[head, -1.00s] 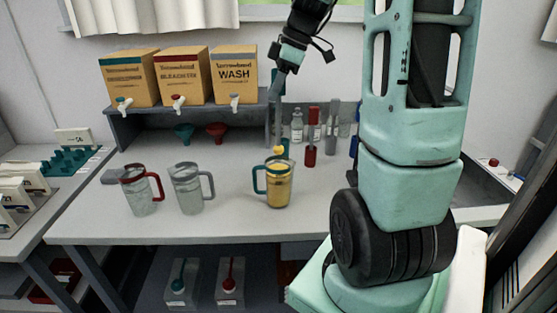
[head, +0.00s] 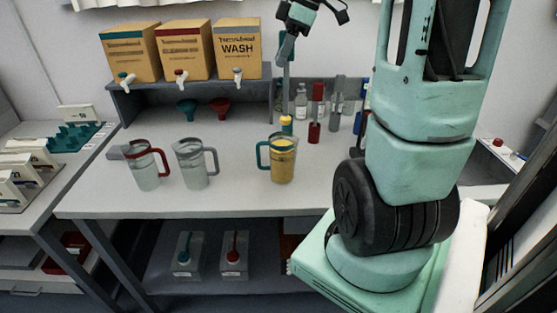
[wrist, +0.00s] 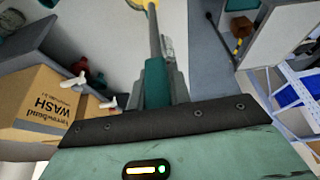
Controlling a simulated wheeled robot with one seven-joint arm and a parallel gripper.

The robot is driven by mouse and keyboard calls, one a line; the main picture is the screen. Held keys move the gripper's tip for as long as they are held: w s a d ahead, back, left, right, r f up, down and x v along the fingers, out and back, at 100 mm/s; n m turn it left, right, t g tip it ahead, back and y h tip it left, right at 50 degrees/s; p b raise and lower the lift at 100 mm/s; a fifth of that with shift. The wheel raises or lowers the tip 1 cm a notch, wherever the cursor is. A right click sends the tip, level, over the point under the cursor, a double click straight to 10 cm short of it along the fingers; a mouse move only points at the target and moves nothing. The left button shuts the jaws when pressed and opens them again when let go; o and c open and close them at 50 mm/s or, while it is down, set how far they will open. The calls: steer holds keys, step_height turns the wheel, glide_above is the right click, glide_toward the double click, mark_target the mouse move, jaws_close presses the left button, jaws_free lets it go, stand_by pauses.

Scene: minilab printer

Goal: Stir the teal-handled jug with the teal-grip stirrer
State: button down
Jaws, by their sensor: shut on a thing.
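My gripper (head: 287,45) is shut on the teal-grip stirrer (wrist: 155,82), high above the back of the bench. The stirrer hangs upright, and its lower end (head: 286,120) is coated yellow. That end shows just above a small teal holder (head: 287,131), behind the jug; I cannot tell if it touches the holder. The teal-handled jug (head: 283,165) stands upright on the bench, filled with yellow liquid, its handle to the left.
A red-handled jug (head: 145,168) and a grey-handled jug (head: 195,165) stand to the left. A red holder (head: 314,133) with a stirrer stands close on the right, near bottles (head: 301,102). Boxes with taps (head: 237,50) sit on a shelf behind. The bench front is clear.

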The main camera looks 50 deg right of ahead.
steer(key=s+a+r, duration=0.1)
steer(key=s+a, duration=0.2)
steer(key=s, duration=0.2)
steer(key=shift+s+a+r+b, duration=0.25)
steer(key=shift+s+b, duration=0.1)
steer(key=shift+b, duration=0.05)
